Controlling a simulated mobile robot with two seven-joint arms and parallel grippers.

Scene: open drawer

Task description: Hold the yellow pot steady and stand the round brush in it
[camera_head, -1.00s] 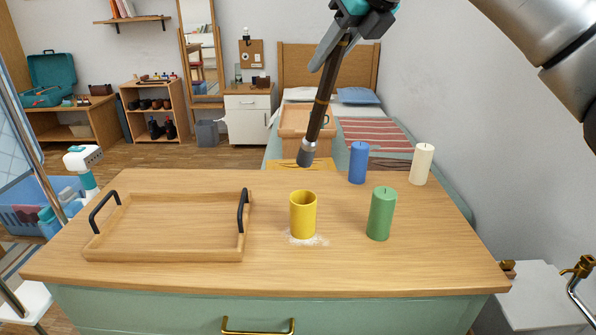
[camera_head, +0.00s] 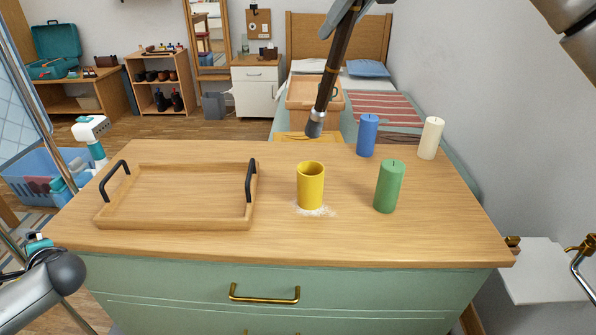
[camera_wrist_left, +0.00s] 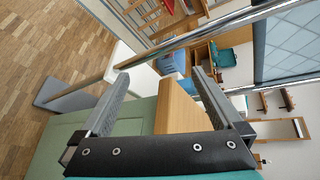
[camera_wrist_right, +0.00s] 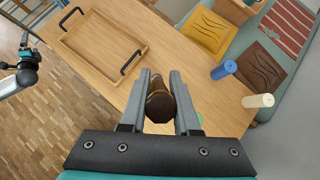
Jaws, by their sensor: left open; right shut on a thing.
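The yellow pot (camera_head: 311,188) stands upright and empty-looking on the wooden tabletop, with white powder around its base. My right gripper (camera_wrist_right: 160,76) is shut on the brush's dark handle (camera_wrist_right: 158,105). In the head view the round brush (camera_head: 326,90) hangs slightly tilted, its grey bristles down, above and apart from the pot. The right gripper is mostly cut off at the top of the head view. My left gripper (camera_wrist_left: 158,76) is open and empty in the left wrist view, beside the counter's edge and away from the pot, which that view does not show.
A wooden tray (camera_head: 180,224) with black handles lies left of the pot. A green candle (camera_head: 389,187) stands close on the right, with blue (camera_head: 367,136) and cream (camera_head: 432,138) candles behind. The tabletop's front strip is clear. A brass drawer handle (camera_head: 264,298) sits below.

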